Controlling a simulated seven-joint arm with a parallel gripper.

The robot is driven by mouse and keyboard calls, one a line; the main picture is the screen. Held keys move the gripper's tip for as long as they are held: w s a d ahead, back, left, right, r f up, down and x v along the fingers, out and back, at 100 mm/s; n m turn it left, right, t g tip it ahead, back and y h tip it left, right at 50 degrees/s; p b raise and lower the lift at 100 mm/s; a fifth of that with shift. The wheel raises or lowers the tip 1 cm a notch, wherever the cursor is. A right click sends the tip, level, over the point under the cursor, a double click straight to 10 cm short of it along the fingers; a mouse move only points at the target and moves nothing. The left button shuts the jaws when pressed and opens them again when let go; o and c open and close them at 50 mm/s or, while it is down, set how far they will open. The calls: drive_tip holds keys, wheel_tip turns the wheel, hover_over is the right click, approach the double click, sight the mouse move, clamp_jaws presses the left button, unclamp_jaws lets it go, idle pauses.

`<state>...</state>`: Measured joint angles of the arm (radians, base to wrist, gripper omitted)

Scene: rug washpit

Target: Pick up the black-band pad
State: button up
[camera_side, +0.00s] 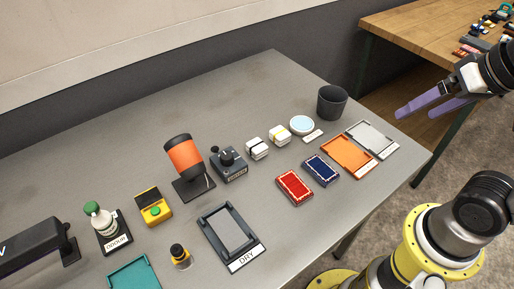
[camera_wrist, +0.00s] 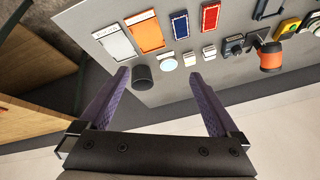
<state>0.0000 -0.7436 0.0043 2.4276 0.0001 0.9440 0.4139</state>
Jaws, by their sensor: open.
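The black-band pad (camera_side: 257,148) is a small white block with a dark band. It sits on the grey table between the dark knob device and a similar white pad with a yellow band (camera_side: 280,135). In the wrist view the black-band pad (camera_wrist: 209,52) lies beyond and right of my fingertips, beside the yellow-band pad (camera_wrist: 189,59). My gripper (camera_side: 418,112) has purple fingers spread apart, empty, in the air off the table's right end. Its fingers also show in the wrist view (camera_wrist: 160,75). Nothing hides the pad.
A dark cup (camera_side: 332,102), a pale round dish (camera_side: 302,125) and a small white label stand right of the pads. Red (camera_side: 294,188) and blue (camera_side: 322,170) pads and orange (camera_side: 348,156) and grey trays lie in front. The knob device (camera_side: 229,165) is close left.

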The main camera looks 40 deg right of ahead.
drive_tip(key=w+r+m, duration=0.4)
drive_tip(key=w, duration=0.1)
drive_tip(key=m+g, duration=0.6)
drive_tip(key=m, duration=0.3)
hover_over(257, 144)
drive_tip(key=f, duration=2.2)
drive_tip(key=shift+w, duration=0.3)
drive_tip(key=shift+s+f, duration=0.2)
drive_tip(key=shift+f, duration=1.35)
drive_tip(key=shift+s+f, duration=0.15)
drive_tip(key=shift+f, duration=1.35)
drive_tip(key=c, duration=1.4)
drive_tip(key=shift+r, duration=0.1)
drive_tip(key=shift+c, duration=0.2)
